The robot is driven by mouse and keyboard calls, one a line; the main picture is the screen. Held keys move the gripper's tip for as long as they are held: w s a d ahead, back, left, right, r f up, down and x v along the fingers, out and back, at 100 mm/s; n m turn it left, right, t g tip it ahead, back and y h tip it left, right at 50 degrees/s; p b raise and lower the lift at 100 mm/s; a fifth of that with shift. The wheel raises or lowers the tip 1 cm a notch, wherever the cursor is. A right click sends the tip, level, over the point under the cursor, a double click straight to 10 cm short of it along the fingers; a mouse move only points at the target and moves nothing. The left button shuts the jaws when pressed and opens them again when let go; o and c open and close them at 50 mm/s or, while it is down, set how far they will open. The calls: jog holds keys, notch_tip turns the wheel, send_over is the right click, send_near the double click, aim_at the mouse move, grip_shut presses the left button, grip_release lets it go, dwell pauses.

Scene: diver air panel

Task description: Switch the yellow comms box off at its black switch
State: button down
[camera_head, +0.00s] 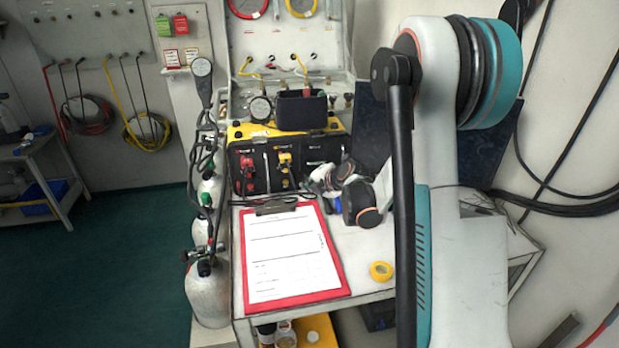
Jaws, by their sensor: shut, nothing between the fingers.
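The yellow comms box (240,131) stands at the back of the white table, with its black front panel facing me. Red connectors (246,170) and yellow connectors (285,165) sit on the left and middle of that panel. I cannot make out the black switch; the panel's right part is partly covered by my wrist and gripper. My gripper (318,181) is small in view, shut and empty, in front of the panel's right part. I cannot tell whether it touches the box.
A red clipboard (338,276) with white paper lies in front of the box. A yellow roll (381,271) lies to its right. A black pouch (302,107) is on or behind the box's top. Grey cylinders (208,293) with hoses stand left of the table.

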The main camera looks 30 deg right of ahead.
jog(key=shift+w, duration=0.1)
dwell(0.5)
jog(key=shift+s+a, duration=0.2)
jog(key=shift+s, duration=0.5)
jog(key=shift+s+f+b, duration=0.1)
jog(key=shift+b, duration=0.2)
jog(key=shift+s+a+f+b, duration=0.1)
jog(key=shift+s+a+b, duration=0.1)
jog(key=shift+s, duration=0.55)
jog(key=shift+s+a+f+b, duration=0.15)
jog(key=shift+s+a, duration=0.1)
jog(key=shift+s, duration=0.55)
jog(key=shift+s+a+b, duration=0.2)
jog(key=shift+s, duration=0.55)
